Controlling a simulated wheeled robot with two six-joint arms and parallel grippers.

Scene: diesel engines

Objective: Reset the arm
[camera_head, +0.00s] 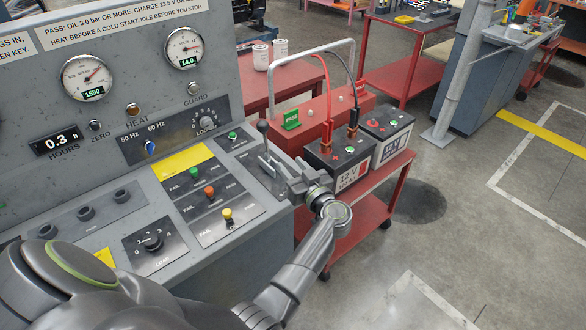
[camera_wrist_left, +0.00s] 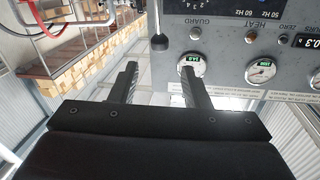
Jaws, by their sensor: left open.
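My left arm (camera_head: 285,285) comes in from the lower left and bends up at the right edge of the grey test console (camera_head: 120,215). My left gripper (camera_head: 270,167) is over the console's right end, close to an upright lever (camera_head: 263,130) with a dark knob. In the left wrist view the gripper's two fingers (camera_wrist_left: 160,82) are apart, with nothing held between them. The lever's black knob (camera_wrist_left: 159,42) shows beyond the fingertips, toward the console. Whether a finger touches the lever I cannot tell. My right gripper is not in view.
A red cart (camera_head: 365,215) with two batteries (camera_head: 340,158) and red and black clamps stands just right of the gripper. Green, red and yellow toggles (camera_head: 209,191) sit on the console. Open floor (camera_head: 470,230) lies to the right.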

